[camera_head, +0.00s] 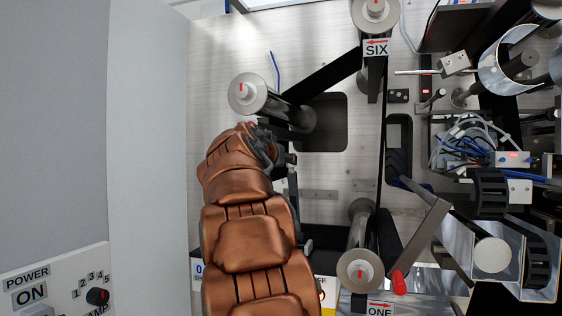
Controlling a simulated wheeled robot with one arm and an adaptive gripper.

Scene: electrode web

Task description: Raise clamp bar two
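My gripper (268,147) is at the end of my copper-coloured arm, just below the upper left roller (252,94). It is dark and seen from above, and my arm and wrist cover much of it. I cannot tell if its fingers are open or shut, or if they touch anything. No label for clamp bar two shows, and I cannot pick the bar out. Small dark and metal parts (291,160) show just right of my gripper. What lies under my arm is hidden.
Rollers labelled SIX (376,47) and ONE (379,309) stand at top and bottom. A red-tipped lever (399,283) sits near the lower roller. Cables and cylinders crowd the right. A grey panel with a POWER label (27,274) and a knob (97,296) is at lower left.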

